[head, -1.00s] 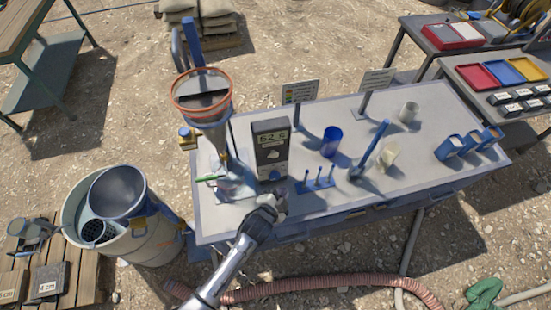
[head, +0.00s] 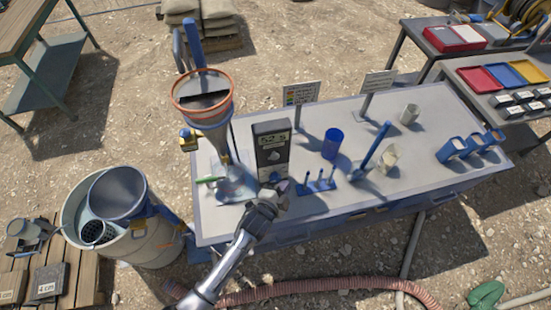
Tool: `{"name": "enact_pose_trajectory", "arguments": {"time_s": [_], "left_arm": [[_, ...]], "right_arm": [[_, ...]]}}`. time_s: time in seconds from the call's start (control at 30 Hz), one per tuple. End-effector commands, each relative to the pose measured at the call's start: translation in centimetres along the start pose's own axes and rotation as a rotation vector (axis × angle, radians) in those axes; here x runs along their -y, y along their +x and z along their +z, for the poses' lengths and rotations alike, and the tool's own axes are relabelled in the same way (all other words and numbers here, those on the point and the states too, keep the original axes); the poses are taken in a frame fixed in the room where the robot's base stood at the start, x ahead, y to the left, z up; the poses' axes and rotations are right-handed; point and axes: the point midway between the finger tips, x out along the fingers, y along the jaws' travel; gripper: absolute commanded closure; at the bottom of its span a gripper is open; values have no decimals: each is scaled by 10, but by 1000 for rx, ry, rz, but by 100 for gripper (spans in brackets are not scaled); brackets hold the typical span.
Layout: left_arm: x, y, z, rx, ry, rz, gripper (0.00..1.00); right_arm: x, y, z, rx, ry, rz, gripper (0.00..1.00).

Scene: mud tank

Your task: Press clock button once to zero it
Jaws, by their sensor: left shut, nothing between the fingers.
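The clock (head: 270,142) is a dark grey upright box at the left part of the table, with a lit display at the top and a pale round button or knob (head: 274,156) on its front. The digits are too small to read surely. My left gripper (head: 279,186) is shut and empty. It is at the clock's lower front and hides the bottom of its face. I cannot tell whether the fingertips touch the clock. My right gripper is not in view.
A funnel (head: 204,112) with an orange rim stands left of the clock on the grey table (head: 330,205). A blue rack of pegs (head: 317,184), a blue cup (head: 332,143) and a beige cup (head: 390,155) stand to the right. A large barrel (head: 150,245) stands at the table's left.

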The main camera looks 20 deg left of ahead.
Motion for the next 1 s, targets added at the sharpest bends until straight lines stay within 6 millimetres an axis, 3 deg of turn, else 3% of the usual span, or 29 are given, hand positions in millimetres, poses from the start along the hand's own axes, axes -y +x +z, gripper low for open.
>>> {"name": "enact_pose_trajectory", "arguments": {"time_s": [0.5,1.0], "left_arm": [[30,42,31,0,2,0,100],[37,51,37,1,0,0,100]], "right_arm": [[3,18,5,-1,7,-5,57],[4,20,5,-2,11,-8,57]]}}
